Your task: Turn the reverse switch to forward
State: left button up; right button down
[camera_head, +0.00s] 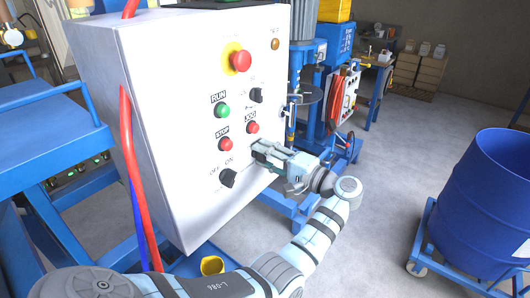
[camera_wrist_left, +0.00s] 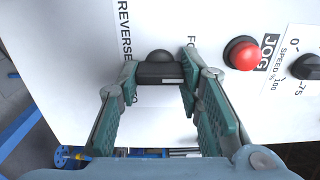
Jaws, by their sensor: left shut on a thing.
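The reverse switch (camera_wrist_left: 160,57) is a black knob on the white control panel (camera_head: 188,75). In the left wrist view it sits between the fingertips of my left gripper (camera_wrist_left: 160,76), which is shut on it. The word REVERSE is printed to its left, and a label starting with FO, partly covered by a finger, is to its right. In the head view my left gripper (camera_head: 262,152) reaches the panel from the right, below the red JOG button (camera_head: 252,127), and hides the switch. My right gripper is not in view.
The panel also carries a green RUN button (camera_head: 222,110), a red STOP button (camera_head: 225,144), an ON/OFF knob (camera_head: 228,178), a speed knob (camera_head: 256,95) and an emergency stop (camera_head: 240,61). A blue drum (camera_head: 480,200) stands at right; floor between is clear.

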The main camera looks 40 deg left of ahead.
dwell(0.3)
pick_arm(q)
jog(key=o, duration=1.2)
jog(key=shift+c, duration=0.2)
jog(key=d, duration=1.2)
jog(key=shift+w, duration=0.15)
jog(key=shift+a, duration=0.1)
